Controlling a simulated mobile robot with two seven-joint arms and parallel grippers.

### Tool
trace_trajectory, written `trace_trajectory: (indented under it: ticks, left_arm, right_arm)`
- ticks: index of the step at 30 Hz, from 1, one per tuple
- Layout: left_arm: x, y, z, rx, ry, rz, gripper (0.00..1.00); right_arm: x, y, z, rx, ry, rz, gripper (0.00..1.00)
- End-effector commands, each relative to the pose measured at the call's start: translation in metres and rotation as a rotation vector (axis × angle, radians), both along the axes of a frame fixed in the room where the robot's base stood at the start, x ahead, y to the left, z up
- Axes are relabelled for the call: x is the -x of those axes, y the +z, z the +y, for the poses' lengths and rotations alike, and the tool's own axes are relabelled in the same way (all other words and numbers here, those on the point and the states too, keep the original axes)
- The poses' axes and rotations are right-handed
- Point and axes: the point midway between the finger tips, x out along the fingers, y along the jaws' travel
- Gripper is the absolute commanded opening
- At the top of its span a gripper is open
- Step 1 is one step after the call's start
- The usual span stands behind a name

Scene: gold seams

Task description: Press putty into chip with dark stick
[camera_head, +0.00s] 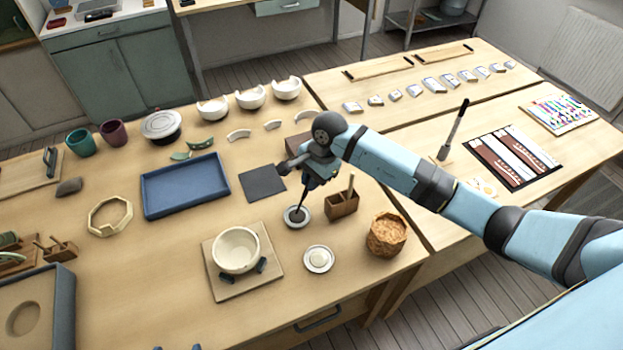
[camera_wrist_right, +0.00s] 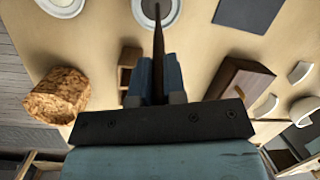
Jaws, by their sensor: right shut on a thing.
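My right gripper (camera_head: 318,176) is shut on a thin dark stick (camera_head: 302,200), which points down. The stick also shows in the right wrist view (camera_wrist_right: 158,45), between the fingers (camera_wrist_right: 158,75). Its tip is over or at a small dish with dark contents (camera_head: 296,216); I cannot tell if it touches. A cream bowl (camera_head: 236,250) stands on a square board (camera_head: 220,284), with small dark supports by its near side. Any chip in its rim is too small to make out. A white dish with a pale lump (camera_head: 318,259), possibly the putty, sits to its right. My left gripper is not clearly visible.
A dark square mat (camera_head: 262,183) and a blue tray (camera_head: 186,186) lie behind. Broken white bowls (camera_head: 250,97) stand farther back.

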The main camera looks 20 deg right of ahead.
Motion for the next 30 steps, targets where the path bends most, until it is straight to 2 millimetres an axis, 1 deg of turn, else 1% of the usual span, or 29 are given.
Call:
trace_trajectory:
  ticks: [30]
  left_arm:
    - [0.000, -0.009, 0.001, 0.000, 0.001, -0.001, 0.77]
  right_arm:
    - [0.000, -0.011, 0.000, 0.000, 0.000, 0.000, 0.00]
